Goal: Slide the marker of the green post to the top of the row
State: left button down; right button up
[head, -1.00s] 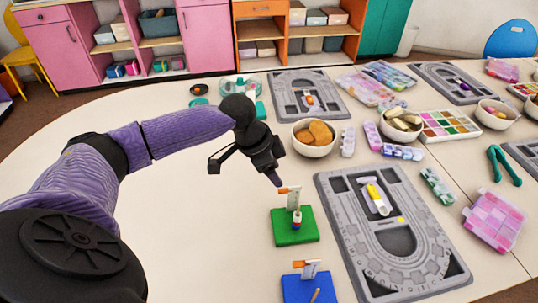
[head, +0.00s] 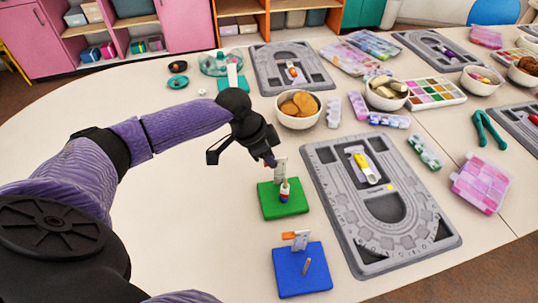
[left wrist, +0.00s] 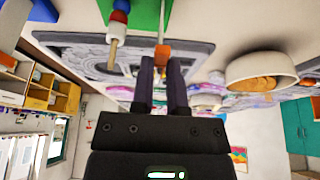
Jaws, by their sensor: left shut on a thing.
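The green post stands at mid-table, a green base (head: 284,206) with a peg of red, white and blue beads (head: 284,190) and an upright pale card (head: 281,170) behind it. Its orange marker is hidden by my gripper in the head view but shows in the left wrist view (left wrist: 162,53), at the fingertips. My left gripper (head: 270,161) is shut on that marker, beside the upper part of the card. The green base (left wrist: 145,12) and beads (left wrist: 119,14) also show in the left wrist view. My right gripper is not in view.
A blue post base (head: 303,278) with its own orange marker (head: 289,235) stands nearer. A grey bead board (head: 325,212) lies close on the right. A bowl of orange-brown pieces (head: 299,121) stands behind. The table left of the posts is clear.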

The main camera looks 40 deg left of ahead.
pick_arm(q)
jog(key=shift+f, duration=0.15)
jog(key=shift+f+b, duration=0.8)
jog(key=shift+f, duration=0.5)
jog(key=c, duration=0.6)
grip_release()
